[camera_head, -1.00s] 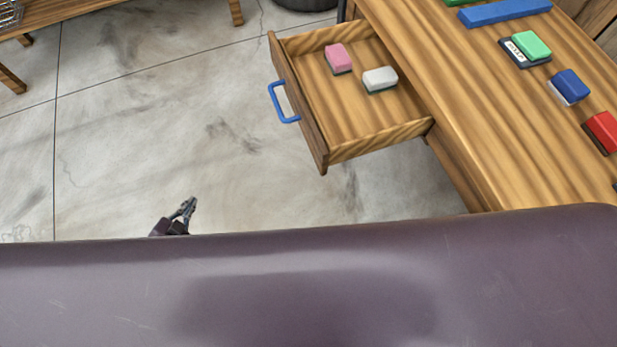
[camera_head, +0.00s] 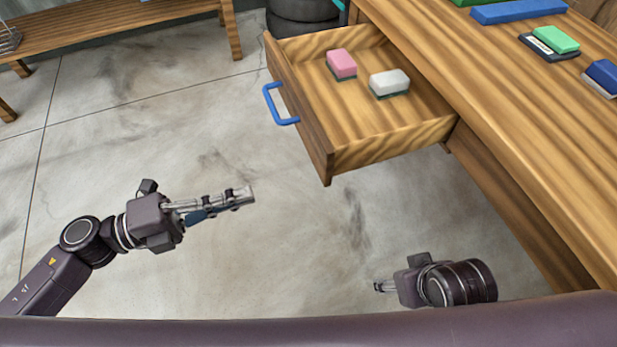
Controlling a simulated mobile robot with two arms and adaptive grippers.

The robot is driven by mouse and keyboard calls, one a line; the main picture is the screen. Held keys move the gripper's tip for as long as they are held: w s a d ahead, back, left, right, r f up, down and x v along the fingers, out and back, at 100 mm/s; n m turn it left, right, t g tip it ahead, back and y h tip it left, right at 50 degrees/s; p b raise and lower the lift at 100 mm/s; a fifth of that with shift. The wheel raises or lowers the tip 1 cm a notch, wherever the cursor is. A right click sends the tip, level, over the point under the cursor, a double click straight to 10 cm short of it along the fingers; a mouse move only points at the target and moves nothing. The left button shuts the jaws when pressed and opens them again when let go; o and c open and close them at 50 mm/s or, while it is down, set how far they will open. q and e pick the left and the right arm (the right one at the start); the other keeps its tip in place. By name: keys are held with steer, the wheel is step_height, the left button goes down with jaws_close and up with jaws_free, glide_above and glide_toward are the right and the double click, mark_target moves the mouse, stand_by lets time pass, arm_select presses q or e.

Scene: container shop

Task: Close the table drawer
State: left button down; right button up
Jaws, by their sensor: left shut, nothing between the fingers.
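The wooden table drawer (camera_head: 318,152) stands pulled out to the left from the wooden table (camera_head: 480,95). A blue handle (camera_head: 284,121) is on its front. A pink and a white eraser-like block, the pink block (camera_head: 341,63) and the white block (camera_head: 390,82), lie inside. My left gripper (camera_head: 247,196) is shut and empty, pointing right, below and left of the drawer front and apart from it. My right gripper (camera_head: 379,287) shows low in the picture, below the drawer, pointing left. Its fingers are small and I cannot tell whether they are open.
The table top holds a blue bar (camera_head: 518,11), a green block (camera_head: 556,40) on a dark pad and a blue block (camera_head: 603,74). A wooden bench (camera_head: 130,28) and a dark round object (camera_head: 303,14) stand behind. The floor left of the drawer is clear.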

mark_target(324, 170)
arm_select(q)
steer(key=x, duration=1.3)
steer(key=shift+w, duration=0.1)
